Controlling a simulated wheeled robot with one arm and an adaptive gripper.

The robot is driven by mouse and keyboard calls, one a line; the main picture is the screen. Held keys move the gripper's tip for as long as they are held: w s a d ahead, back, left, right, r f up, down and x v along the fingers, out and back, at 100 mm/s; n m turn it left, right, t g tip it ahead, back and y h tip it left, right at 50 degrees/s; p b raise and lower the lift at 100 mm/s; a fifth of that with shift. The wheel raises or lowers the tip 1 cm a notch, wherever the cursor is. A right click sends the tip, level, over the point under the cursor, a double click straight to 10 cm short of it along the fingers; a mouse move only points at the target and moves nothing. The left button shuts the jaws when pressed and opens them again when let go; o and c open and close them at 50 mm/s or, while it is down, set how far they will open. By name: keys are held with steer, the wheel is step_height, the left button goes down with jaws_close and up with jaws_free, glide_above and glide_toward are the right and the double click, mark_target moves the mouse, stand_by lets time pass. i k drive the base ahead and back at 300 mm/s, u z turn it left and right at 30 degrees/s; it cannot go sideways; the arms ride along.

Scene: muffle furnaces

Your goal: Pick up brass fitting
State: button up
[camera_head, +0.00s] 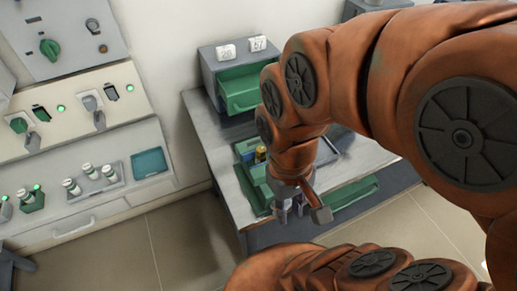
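A small yellow, brass-coloured piece (260,154) stands in a green tray (249,188) on the grey workbench. I take it for the brass fitting. My arm covers its right side. My gripper (291,210) points down over the front edge of the bench, in front of and to the right of the yellow piece. It looks apart from it. The grey fingers are small and partly hidden by my arm, so their opening is unclear.
A grey cabinet (205,68) with an open green drawer (240,88) stands at the back of the bench (207,127). Another green drawer (352,194) sticks out below right. Tiled floor (185,235) lies between.

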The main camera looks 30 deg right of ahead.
mark_target(258, 159)
steer(key=z, duration=1.25)
steer(key=k, duration=0.9)
steer(key=u, duration=1.85)
